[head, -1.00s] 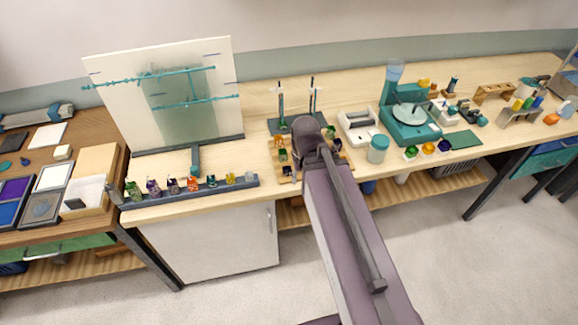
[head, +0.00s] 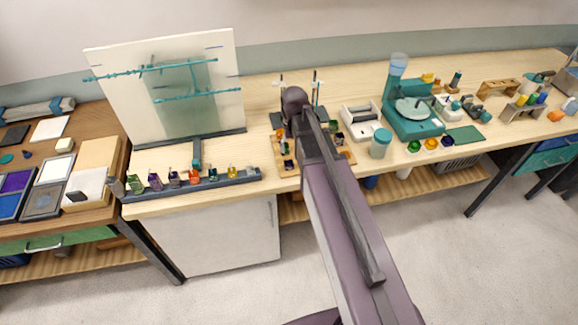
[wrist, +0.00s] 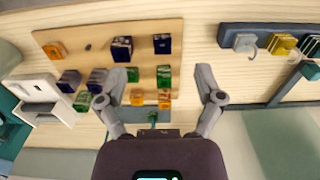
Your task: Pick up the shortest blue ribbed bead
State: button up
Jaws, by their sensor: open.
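A wooden bead board (wrist: 112,63) carries several orange, green and dark blue beads in the wrist view. The dark blue ones include a bead with pale streaks (wrist: 122,48), a bead to its right (wrist: 162,44), and two at left, one outer (wrist: 68,80) and one inner (wrist: 96,80). Ribbing and the shortest of them are too small to tell. My gripper (wrist: 158,98) is open above the board, its fingers spread on either side of green and orange beads, holding nothing. In the head view my arm hides much of the board (head: 281,161).
A white holder (head: 361,120), a teal jar (head: 380,145) and a teal machine (head: 412,120) stand to the right.

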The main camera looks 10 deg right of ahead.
send_over(289, 164)
jog(key=shift+d+f, duration=0.1)
jog(key=shift+f, duration=0.05)
jog(key=shift+s+f, duration=0.1)
notch_tip(289, 164, down, 8)
jog(key=b, duration=0.8)
jog(key=shift+f+b, duration=0.2)
jog(key=shift+b, duration=0.2)
jog(key=shift+f, duration=0.1)
dwell(0.4)
jog(key=shift+f+b, duration=2.5)
jog(key=shift+b, duration=0.1)
grip_shut()
